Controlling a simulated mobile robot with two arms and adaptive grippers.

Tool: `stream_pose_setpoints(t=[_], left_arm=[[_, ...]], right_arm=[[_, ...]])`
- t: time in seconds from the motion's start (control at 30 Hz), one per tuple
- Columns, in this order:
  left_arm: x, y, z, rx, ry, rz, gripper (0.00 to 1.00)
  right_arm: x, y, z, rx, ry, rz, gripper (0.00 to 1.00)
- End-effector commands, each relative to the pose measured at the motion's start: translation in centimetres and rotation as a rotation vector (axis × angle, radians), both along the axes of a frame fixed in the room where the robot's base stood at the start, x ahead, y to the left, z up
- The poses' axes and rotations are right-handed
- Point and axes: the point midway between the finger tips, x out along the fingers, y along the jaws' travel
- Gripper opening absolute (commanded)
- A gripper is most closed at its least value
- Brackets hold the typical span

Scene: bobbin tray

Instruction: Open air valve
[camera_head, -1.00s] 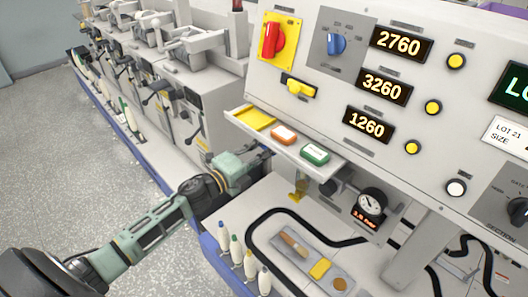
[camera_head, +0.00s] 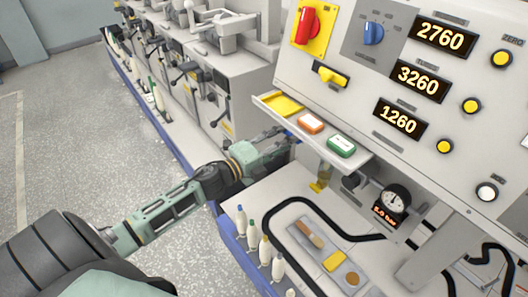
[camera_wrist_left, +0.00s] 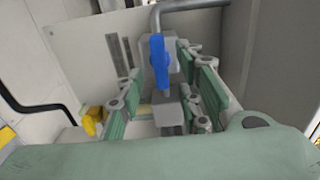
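The air valve shows in the left wrist view as a blue lever handle (camera_wrist_left: 159,62) on a grey body below a bent grey pipe. In the head view only a small blue bit of it (camera_head: 289,133) shows by the fingers, under the left end of the shelf. My left gripper (camera_head: 287,143) reaches in there from the left. In the left wrist view its green-padded fingers (camera_wrist_left: 163,95) are spread apart, one on each side of the handle. I cannot tell whether either finger touches it. My right gripper is not in view.
A shelf (camera_head: 268,108) with orange and green blocks hangs just above my left gripper. A pressure gauge (camera_head: 396,199) with a red-lit readout stands to the right. Bobbins (camera_head: 253,239) line the front edge. A tray (camera_head: 310,250) lies on the deck. A red switch (camera_head: 306,26) is on the panel.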

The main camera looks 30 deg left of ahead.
Motion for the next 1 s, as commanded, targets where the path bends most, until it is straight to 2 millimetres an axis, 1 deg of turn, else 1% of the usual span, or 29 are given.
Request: stream_pose_setpoints(t=[0.03, 0.3, 0.5, 0.7, 1.0], left_arm=[[-1.0, 0.3, -0.2, -0.001, 0.004, 0.000, 0.33], [-5.7, 2.0, -0.2, -0.002, 0.005, 0.001, 0.33], [-8.1, 2.8, -0.1, -0.003, 0.002, 0.001, 0.33], [-8.9, 3.1, 0.0, -0.001, 0.000, 0.001, 0.33], [-8.9, 3.1, 0.0, -0.001, 0.000, 0.001, 0.33]], right_arm=[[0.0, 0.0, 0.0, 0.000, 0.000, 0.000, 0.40], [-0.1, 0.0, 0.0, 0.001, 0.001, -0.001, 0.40], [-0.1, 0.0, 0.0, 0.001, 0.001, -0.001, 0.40], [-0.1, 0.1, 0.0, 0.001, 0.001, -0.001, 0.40], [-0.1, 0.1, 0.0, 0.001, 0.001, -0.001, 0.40]])
